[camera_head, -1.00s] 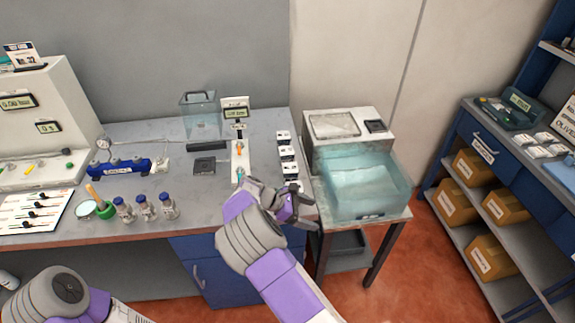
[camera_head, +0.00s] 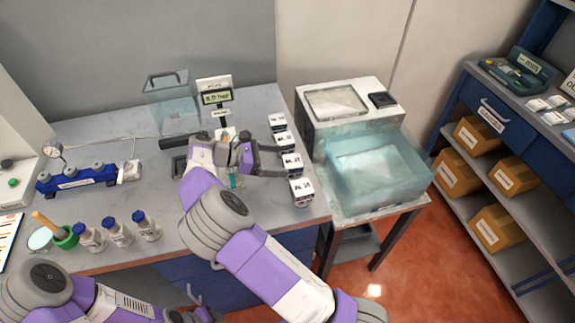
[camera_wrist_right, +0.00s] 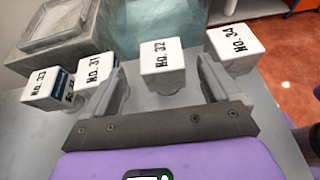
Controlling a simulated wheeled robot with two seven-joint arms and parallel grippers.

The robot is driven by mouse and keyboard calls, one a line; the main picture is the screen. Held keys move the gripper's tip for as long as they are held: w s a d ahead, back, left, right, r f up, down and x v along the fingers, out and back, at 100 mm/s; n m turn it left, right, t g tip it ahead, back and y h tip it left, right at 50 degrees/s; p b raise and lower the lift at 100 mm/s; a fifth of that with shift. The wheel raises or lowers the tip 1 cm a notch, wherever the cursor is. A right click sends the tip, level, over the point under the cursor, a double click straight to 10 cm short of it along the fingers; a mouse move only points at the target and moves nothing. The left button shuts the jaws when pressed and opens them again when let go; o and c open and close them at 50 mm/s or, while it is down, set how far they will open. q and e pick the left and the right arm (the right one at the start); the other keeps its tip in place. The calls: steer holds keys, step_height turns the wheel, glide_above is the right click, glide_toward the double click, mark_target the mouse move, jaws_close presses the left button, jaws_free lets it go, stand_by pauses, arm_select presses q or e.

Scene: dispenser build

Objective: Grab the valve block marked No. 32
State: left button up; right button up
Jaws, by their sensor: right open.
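The valve block marked No. 32 (camera_wrist_right: 162,66) is a white-capped block standing upright on the bench. In the right wrist view it sits ahead of my right gripper (camera_wrist_right: 163,84), between the lines of the two open fingers. In the head view it appears to be the block (camera_head: 292,163) just off the tips of my right gripper (camera_head: 278,161). The fingers are open and empty. Blocks No. 31 (camera_wrist_right: 96,68) and No. 33 (camera_wrist_right: 42,88) stand to its left, No. 34 (camera_wrist_right: 235,47) to its right. My left gripper (camera_head: 192,315) barely shows at the bottom edge, its jaws unclear.
The blocks stand in a row near the bench's (camera_head: 250,100) right edge, with narrow gaps. A machine with a translucent basin (camera_head: 375,170) stands to the right. A small display (camera_head: 216,97) and a clear box (camera_head: 171,100) stand behind my right arm. Capped bottles (camera_head: 118,232) stand at the left.

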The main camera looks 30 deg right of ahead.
mark_target(299, 162)
steer(key=shift+s+d+f, duration=0.15)
steer(key=shift+s+f, duration=0.05)
steer(key=shift+s, duration=0.05)
steer(key=b+x, duration=0.2)
steer(key=x, duration=0.5)
steer(key=shift+d+r, duration=0.15)
steer(key=shift+r, duration=0.1)
steer(key=c, duration=1.5)
